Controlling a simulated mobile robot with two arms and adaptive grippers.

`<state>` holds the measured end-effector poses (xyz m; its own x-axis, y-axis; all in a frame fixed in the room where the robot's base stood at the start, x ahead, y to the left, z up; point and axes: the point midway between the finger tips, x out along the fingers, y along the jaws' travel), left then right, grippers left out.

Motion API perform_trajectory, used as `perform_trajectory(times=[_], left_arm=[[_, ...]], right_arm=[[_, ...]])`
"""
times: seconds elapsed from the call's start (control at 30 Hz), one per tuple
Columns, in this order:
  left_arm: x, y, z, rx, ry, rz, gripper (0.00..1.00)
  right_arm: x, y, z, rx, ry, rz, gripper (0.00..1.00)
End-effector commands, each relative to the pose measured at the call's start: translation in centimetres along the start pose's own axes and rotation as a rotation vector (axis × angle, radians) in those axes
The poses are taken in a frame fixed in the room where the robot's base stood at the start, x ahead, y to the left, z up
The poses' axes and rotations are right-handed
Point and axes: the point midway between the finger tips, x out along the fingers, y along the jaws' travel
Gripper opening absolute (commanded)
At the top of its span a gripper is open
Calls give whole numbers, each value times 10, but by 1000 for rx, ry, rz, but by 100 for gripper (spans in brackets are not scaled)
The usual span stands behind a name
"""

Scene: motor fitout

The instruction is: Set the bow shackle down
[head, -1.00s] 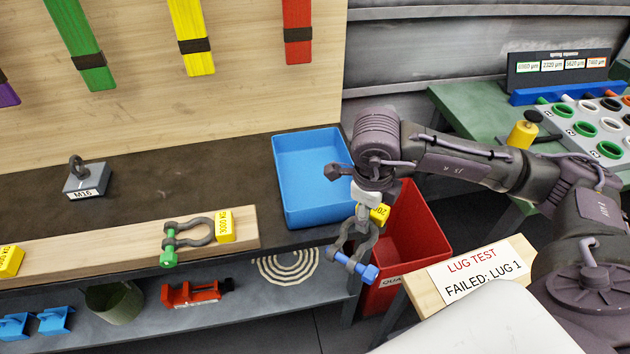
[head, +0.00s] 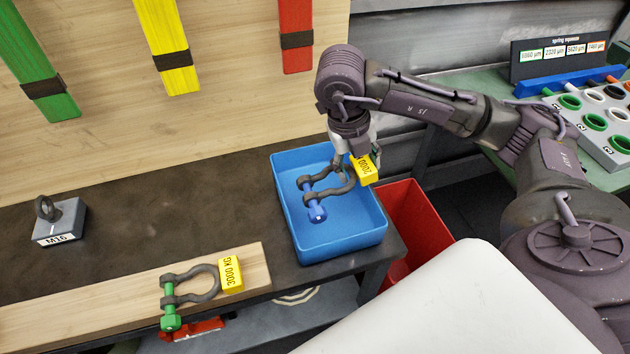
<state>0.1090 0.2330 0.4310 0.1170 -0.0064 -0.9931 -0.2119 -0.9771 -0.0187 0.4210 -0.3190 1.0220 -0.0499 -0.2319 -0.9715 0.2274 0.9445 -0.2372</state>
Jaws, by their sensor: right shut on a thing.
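A dark bow shackle with a blue pin (head: 316,205) and a yellow tag (head: 362,169) is held by my right gripper (head: 350,160), which is shut on it near the bow end. The shackle is over the blue bin (head: 354,244), inside its outline as seen from above. I cannot tell whether it touches the bin floor. Another bow shackle, with a green pin (head: 170,312) and a yellow tag reading 3000 KG, lies on the wooden board (head: 80,314). My left gripper is not in view.
A red bin (head: 421,222) stands lower, right of the bench. A grey M16 block with an eye (head: 62,224) sits on the dark bench top (head: 150,205) at left. Coloured slings (head: 170,45) hang on the wooden back panel. A green table with a ring tray is at right.

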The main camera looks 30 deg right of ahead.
Motion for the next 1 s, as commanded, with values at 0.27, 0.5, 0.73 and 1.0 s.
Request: perform_trajectory(times=[0.27,0.5,0.73,1.0], left_arm=[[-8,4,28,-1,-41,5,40],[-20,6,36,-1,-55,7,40],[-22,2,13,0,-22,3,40],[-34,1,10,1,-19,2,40]], right_arm=[[26,15,51,3,5,3,0],[52,27,96,1,1,3,0],[65,31,111,-2,0,0,0],[97,38,110,-1,2,1,0]])
